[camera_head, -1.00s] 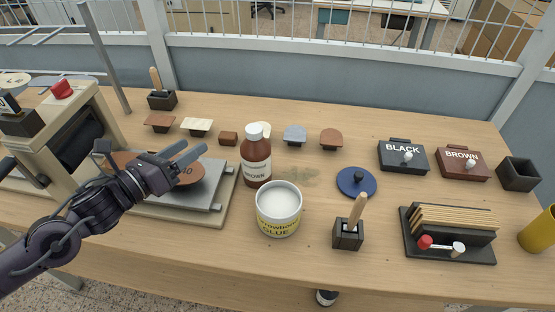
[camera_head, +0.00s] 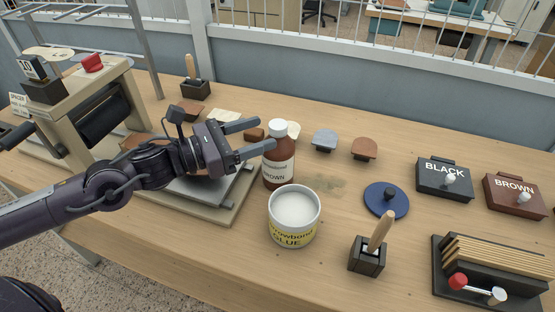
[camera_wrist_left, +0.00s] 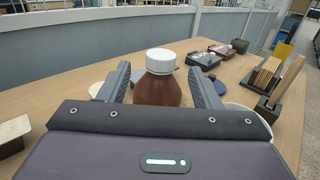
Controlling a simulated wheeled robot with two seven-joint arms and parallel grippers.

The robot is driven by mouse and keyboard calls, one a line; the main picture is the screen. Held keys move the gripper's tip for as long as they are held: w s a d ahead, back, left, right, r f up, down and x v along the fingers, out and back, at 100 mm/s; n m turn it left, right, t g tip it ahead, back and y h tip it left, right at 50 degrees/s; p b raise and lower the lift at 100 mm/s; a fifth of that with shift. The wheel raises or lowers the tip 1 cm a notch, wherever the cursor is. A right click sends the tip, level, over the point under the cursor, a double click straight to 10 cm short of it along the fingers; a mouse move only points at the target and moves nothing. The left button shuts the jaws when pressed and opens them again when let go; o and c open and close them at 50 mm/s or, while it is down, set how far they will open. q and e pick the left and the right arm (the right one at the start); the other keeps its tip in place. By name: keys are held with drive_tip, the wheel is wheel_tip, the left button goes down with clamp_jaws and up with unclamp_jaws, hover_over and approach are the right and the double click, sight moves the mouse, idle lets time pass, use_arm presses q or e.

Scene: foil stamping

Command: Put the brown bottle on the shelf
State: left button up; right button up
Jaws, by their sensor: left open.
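The brown bottle (camera_head: 278,160) stands upright on the table, with a white cap and a pale label reading BROWN. My left gripper (camera_head: 258,138) is open just left of the bottle in the head view, its fingers pointing at the bottle's upper part. In the left wrist view the bottle (camera_wrist_left: 158,88) is centred between the two open fingers (camera_wrist_left: 158,90), and its lower part is hidden behind the gripper body. A rack of grey rails (camera_head: 95,18) rises at the far left; I cannot tell if it is the shelf. My right gripper is not in view.
A white glue tub (camera_head: 293,222) stands close in front of the bottle. The stamping press (camera_head: 95,110) is at the left, partly behind my arm. A blue disc (camera_head: 386,201), a brush holder (camera_head: 368,255) and ink boxes (camera_head: 446,180) stand to the right.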

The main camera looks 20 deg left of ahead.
sight(278, 124)
use_arm(q)
drive_tip(key=shift+x, duration=0.9)
drive_tip(key=shift+p+x, duration=0.4)
drive_tip(key=shift+x, duration=1.4)
drive_tip(key=shift+s+f, duration=0.1)
clamp_jaws()
